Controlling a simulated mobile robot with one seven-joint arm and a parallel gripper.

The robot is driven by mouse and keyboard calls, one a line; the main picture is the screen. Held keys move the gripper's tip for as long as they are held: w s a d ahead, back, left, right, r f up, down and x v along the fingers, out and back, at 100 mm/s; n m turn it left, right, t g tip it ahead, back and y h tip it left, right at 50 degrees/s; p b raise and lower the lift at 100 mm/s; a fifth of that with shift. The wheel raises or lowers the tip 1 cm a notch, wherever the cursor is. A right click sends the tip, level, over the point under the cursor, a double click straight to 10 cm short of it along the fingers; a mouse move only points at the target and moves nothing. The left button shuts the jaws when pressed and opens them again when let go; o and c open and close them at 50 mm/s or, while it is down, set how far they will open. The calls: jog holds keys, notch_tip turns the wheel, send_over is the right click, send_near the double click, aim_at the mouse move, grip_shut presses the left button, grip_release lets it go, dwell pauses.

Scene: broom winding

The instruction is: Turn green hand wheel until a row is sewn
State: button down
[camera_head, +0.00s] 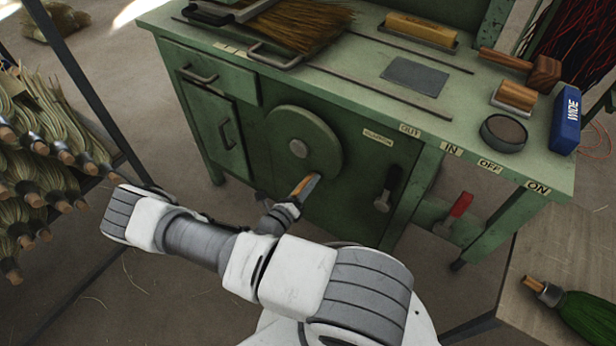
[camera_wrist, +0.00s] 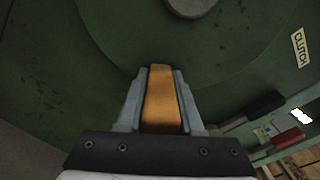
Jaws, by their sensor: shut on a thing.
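The green hand wheel (camera_head: 312,140) is a round disc with a grey hub (camera_head: 298,148) on the front of the green machine cabinet. Its orange-brown wooden handle (camera_head: 306,187) sits near the wheel's lower edge. My gripper (camera_head: 296,201) reaches up to the handle from below. In the wrist view the wheel (camera_wrist: 205,60) fills the upper middle, and my gripper (camera_wrist: 159,105) has its two fingers closed on either side of the handle (camera_wrist: 160,88). On the machine top a straw broom head (camera_head: 300,25) lies at the back left; whether it bears a sewn row cannot be told.
A black lever (camera_head: 388,188) under the clutch label and a red-handled lever (camera_head: 458,208) are right of the wheel. A rack of brooms (camera_head: 40,150) stands at left. A blue WIDE block (camera_head: 566,120) sits on top.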

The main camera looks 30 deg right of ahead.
aim_at(331, 165)
jog(key=s+r+n+p, duration=0.1)
jog(key=s+r+n, duration=0.1)
jog(key=n, duration=0.1)
jog(key=shift+d+p, duration=0.35)
jog(key=shift+d, duration=0.05)
jog(key=r+n, duration=0.1)
jog(key=s+n+p, duration=0.1)
jog(key=shift+s+d+r+n+p, duration=0.2)
jog(key=shift+d+r+n+p, duration=0.1)
jog(key=shift+r, duration=0.1)
jog(key=shift+s+d+r+n+p, duration=0.1)
jog(key=shift+s+r+n+p, duration=0.1)
jog(key=shift+r+n+p, duration=0.3)
jog(key=shift+s+r+n+p, duration=0.25)
jog(key=shift+r+n, duration=0.2)
jog(key=shift+n, duration=0.25)
jog(key=shift+s+d+r+n+p, duration=0.1)
jog(key=shift+r+n+p, duration=0.55)
jog(key=shift+r+n, duration=0.55)
jog(key=shift+f, duration=0.2)
jog(key=c, duration=0.6)
grip_release()
jog(key=shift+o, duration=0.2)
jog(key=v, duration=1.7)
jog(key=shift+a+n, duration=0.2)
jog(key=shift+n, duration=0.1)
